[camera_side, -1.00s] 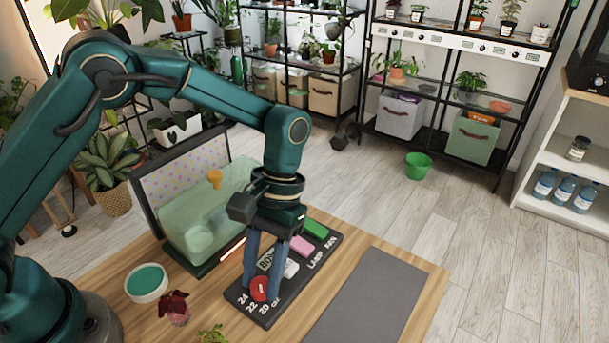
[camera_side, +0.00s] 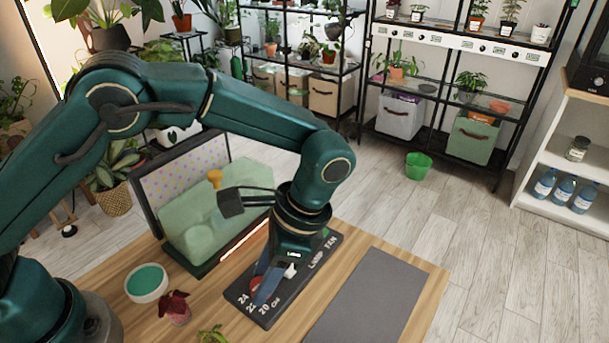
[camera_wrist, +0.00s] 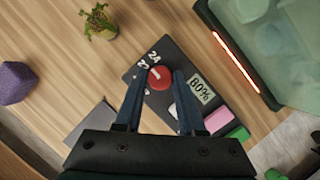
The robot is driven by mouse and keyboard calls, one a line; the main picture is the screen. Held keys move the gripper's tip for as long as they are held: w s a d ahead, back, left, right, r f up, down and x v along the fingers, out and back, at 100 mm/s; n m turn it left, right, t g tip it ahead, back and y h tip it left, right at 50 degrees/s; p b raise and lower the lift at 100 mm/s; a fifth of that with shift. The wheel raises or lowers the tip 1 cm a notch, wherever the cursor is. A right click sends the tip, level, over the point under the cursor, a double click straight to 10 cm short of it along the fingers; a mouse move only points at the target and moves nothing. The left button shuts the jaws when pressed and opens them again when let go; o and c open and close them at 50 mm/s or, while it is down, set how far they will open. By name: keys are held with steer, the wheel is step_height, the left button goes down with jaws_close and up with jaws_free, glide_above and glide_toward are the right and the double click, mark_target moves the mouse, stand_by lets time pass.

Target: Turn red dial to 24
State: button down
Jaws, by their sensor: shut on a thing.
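The red dial (camera_wrist: 160,78) sits on a black control panel (camera_side: 240,290) with white numbers 24, 22 and 20 along its edge. My gripper (camera_wrist: 154,80) is shut on the dial, one blue finger on each side of it. In the wrist view, a white mark on the dial's top points up and slightly left, toward the 24 and 22 labels; the exact number is hard to tell. In the side view my gripper (camera_side: 262,290) leans down from the right and partly covers the dial (camera_side: 255,284).
The panel also carries a display (camera_wrist: 201,90) reading 80%, a pink switch (camera_wrist: 218,120) and a green switch (camera_wrist: 238,133). A white bowl (camera_side: 146,282), a red-leaved plant (camera_side: 174,305) and a grey mat (camera_side: 370,305) are nearby.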

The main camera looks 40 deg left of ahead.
mark_target(277, 297)
steer(key=m+t, duration=0.1)
steer(key=m, duration=0.4)
steer(key=shift+s+t+y, duration=0.1)
steer(key=shift+t+y, duration=0.3)
stand_by(0.4)
steer(key=c, duration=0.5)
jaws_free()
steer(key=shift+v, duration=2.55)
steer(key=shift+d, duration=0.1)
